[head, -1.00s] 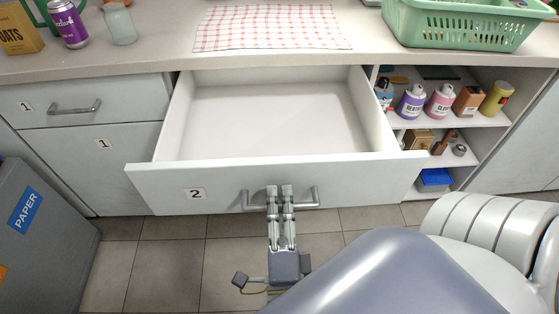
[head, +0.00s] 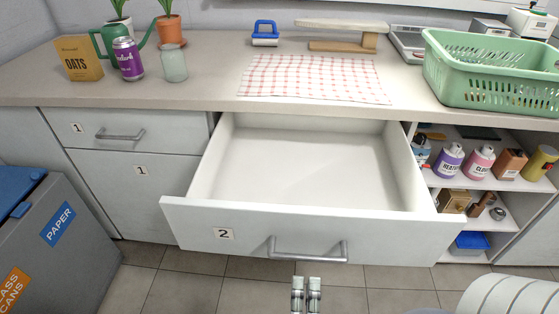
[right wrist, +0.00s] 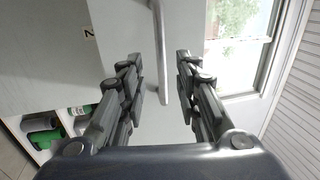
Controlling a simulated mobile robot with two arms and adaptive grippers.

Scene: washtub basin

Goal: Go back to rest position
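Drawer 2 (head: 195,233) stands pulled out and empty, with a bar handle (head: 308,250) on its front. My right gripper (head: 306,283) is at the bottom of the head view, just below and apart from the handle. In the right wrist view my right gripper (right wrist: 160,75) has its two fingers spread apart with nothing gripped. The handle (right wrist: 158,50) shows there beyond the fingertips, near the gap between them. My left gripper is not in any view.
A counter (head: 215,85) above the drawer holds a checked cloth (head: 315,78), a green basket (head: 480,85), a purple can (head: 128,60) and an oats box (head: 78,60). Open shelves (head: 475,182) with bottles are right of the drawer. A grey paper bin (head: 60,245) stands at left.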

